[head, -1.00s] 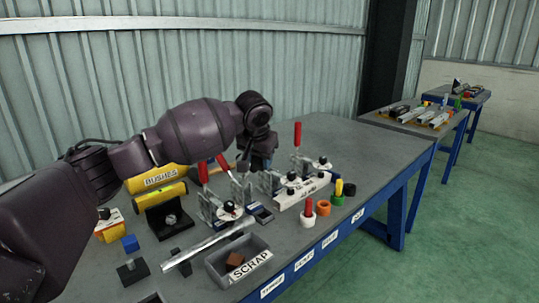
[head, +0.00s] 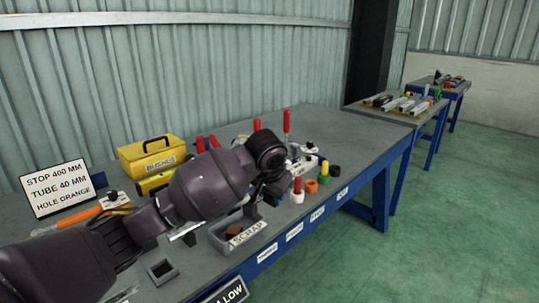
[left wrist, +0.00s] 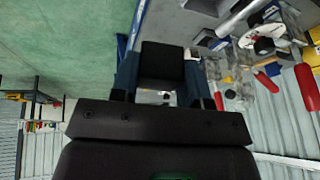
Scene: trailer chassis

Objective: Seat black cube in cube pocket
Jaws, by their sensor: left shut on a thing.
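My left gripper (left wrist: 162,85) is shut on a black cube (left wrist: 162,62), which shows between its two fingers in the left wrist view. In the head view the left gripper (head: 254,208) points down by the far right end of the scrap tray, mostly behind my own wrist. The cube is too hidden there to make out clearly. A dark square opening with a pale rim, which looks like the cube pocket (head: 162,269), lies near the bench's front edge, left of the tray. It looks empty. My right gripper is not in view.
The grey scrap tray (head: 256,239) holds a brown block (head: 233,230). Red-handled clamps (head: 286,122) and coloured bushes (head: 323,172) stand to the right. A yellow bushes box (head: 152,154) and a sign (head: 58,189) stand behind my arm. The bench's far right is clear.

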